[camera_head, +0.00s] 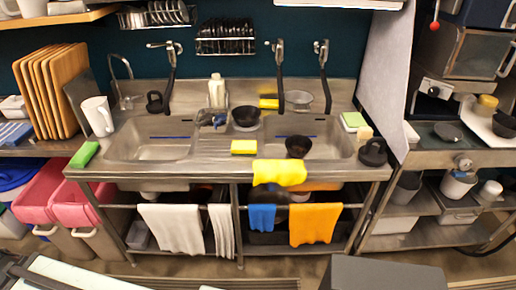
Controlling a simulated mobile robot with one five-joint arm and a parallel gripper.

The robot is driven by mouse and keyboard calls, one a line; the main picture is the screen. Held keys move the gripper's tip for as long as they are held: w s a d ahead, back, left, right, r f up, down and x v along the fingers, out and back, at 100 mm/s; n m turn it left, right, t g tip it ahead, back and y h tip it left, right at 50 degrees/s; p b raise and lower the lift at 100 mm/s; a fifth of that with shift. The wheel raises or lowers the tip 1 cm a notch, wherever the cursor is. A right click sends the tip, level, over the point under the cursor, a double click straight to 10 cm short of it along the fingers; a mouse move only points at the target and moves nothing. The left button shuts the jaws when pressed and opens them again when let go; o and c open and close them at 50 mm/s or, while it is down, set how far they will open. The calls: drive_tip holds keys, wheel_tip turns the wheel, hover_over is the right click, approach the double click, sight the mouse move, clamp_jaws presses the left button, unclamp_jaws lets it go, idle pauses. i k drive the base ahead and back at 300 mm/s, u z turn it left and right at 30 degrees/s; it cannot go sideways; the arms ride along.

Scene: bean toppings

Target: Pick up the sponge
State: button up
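Several sponge-like blocks show around the steel sink unit. A yellow sponge (244,147) lies flat on the steel strip between the two basins, near the front. Another yellow block (268,103) lies at the back of the counter, by the middle tap. A green sponge (84,155) lies at the counter's front left corner. A green-topped block (353,119) and a small tan block (364,132) lie to the right of the right basin. I cannot tell which one the task means. My gripper is not in view.
A yellow cloth (279,172) hangs over the counter's front edge, right of the middle. A white bottle (217,91) stands behind. The left basin (152,150) looks empty. A white pitcher (98,116) stands at left.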

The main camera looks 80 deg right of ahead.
sight(238, 147)
drive_tip(key=z, duration=0.9)
